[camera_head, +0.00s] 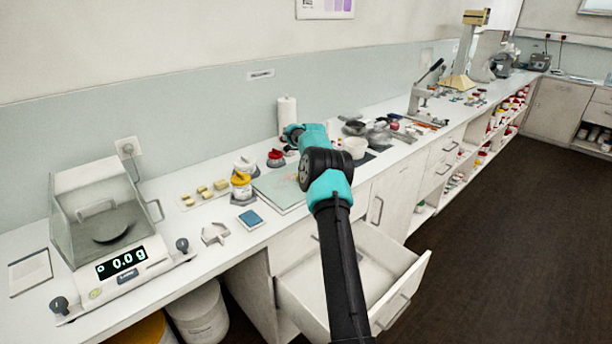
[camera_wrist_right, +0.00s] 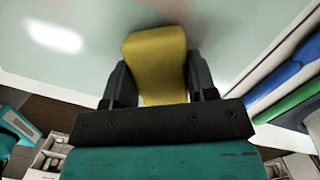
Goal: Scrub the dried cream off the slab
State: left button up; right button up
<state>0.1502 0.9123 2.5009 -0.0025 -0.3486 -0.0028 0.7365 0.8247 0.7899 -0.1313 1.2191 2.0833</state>
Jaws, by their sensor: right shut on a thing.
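The slab (camera_head: 278,193) is a pale green-grey board flat on the counter, left of my right arm in the head view. Faint pinkish marks show on it, and the arm covers its right part. In the right wrist view, my right gripper (camera_wrist_right: 155,85) is shut on a yellow block (camera_wrist_right: 155,58), held between its two black fingers. A smooth pale surface with bright glare lies beyond the block; I cannot tell whether they touch. The gripper's fingers are hidden in the head view. My left gripper is not in view.
A balance (camera_head: 120,225) reading 0.0 g is at left. An open drawer (camera_head: 360,275) juts out below the counter.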

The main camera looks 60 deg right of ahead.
jog(key=shift+s+a, duration=0.2)
jog(key=shift+s, duration=0.55)
jog(key=shift+s+a, duration=0.15)
jog(key=shift+s, duration=0.6)
jog(key=shift+s, duration=0.1)
jog(key=shift+s+a, duration=0.15)
jog(key=shift+s, duration=0.35)
jog(key=shift+s+a+f, duration=0.15)
jog(key=shift+s, duration=0.35)
jog(key=shift+s+a+f, duration=0.1)
jog(key=shift+s+a, duration=0.05)
jog(key=shift+s, duration=0.3)
jog(key=shift+s, duration=0.1)
jog(key=shift+s, duration=0.1)
jog(key=shift+s+a, duration=0.2)
jog(key=shift+s, duration=0.55)
jog(key=shift+s+a, duration=0.15)
jog(key=shift+s, duration=0.55)
jog(key=shift+r, duration=0.1)
jog(key=shift+w+r, duration=0.15)
jog(key=shift+r, duration=3)
